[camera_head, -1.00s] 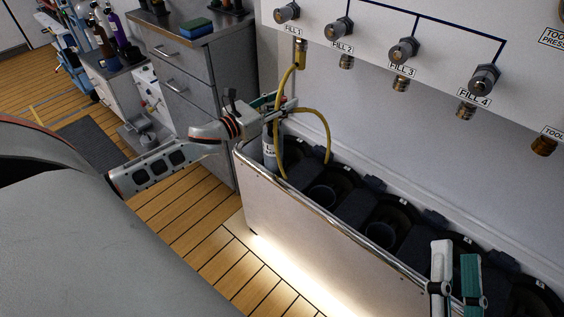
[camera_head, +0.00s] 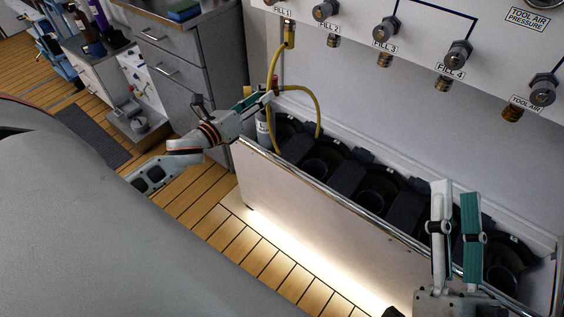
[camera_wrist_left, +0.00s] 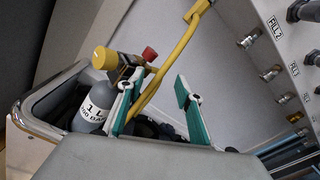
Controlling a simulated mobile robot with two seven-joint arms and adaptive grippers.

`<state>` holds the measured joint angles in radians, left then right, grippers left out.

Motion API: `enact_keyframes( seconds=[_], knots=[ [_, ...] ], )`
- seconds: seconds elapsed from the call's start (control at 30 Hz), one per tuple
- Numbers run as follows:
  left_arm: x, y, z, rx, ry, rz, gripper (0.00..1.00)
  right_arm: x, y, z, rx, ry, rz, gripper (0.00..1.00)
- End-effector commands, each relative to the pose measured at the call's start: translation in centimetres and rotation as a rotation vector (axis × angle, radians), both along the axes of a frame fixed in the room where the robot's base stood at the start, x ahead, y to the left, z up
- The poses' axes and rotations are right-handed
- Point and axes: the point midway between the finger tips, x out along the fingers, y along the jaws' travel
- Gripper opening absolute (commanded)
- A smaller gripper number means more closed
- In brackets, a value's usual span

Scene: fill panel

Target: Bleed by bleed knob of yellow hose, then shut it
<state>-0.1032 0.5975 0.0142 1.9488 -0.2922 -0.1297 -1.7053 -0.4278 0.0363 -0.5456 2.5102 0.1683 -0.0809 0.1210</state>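The yellow hose (camera_head: 279,60) hangs from the FILL 1 fitting (camera_head: 289,36) and loops down to a grey cylinder (camera_wrist_left: 92,105) at the left end of the bin. In the left wrist view, a small red knob (camera_wrist_left: 149,54) sits on the brass fitting at the hose's lower end, beside a larger yellow knob (camera_wrist_left: 104,58). My left gripper (camera_wrist_left: 158,82) is open, its green-padded fingers apart, with the hose passing behind the gap. The red knob is just beyond the left finger; contact cannot be told. My right gripper (camera_head: 455,190) is open and empty above the bin's right part.
The metal-rimmed bin (camera_head: 310,220) holds several dark round cylinder wells. The white fill panel (camera_head: 490,20) with several knobs and fittings stands behind it. A grey drawer cabinet (camera_head: 190,80) stands to the left. Wooden floor is clear in front of the bin.

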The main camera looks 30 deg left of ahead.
Motion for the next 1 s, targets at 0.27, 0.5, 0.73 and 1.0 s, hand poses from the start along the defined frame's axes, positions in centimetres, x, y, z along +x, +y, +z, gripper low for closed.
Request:
enact_keyframes(
  seconds=[0.27, 0.5, 0.73, 1.0],
  knots=[
    [-1.1, -2.2, 0.1, -0.463, 0.081, -0.017, 0.36, -0.3, 0.0, 2.9, 0.0, -0.038, 0.0, 0.4],
    [-2.3, -4.1, -0.2, -0.862, 0.163, -0.02, 0.36, -0.5, 0.0, 4.9, 0.0, -0.064, -0.001, 0.4],
    [-3.4, -5.9, -0.5, -1.245, 0.251, -0.009, 0.36, -0.7, 0.0, 6.8, 0.0, -0.086, 0.0, 0.4],
    [-4.9, -8.0, -0.9, -1.692, 0.36, 0.023, 0.36, -0.9, 0.0, 8.9, 0.0, -0.108, 0.0, 0.4]
  ],
)
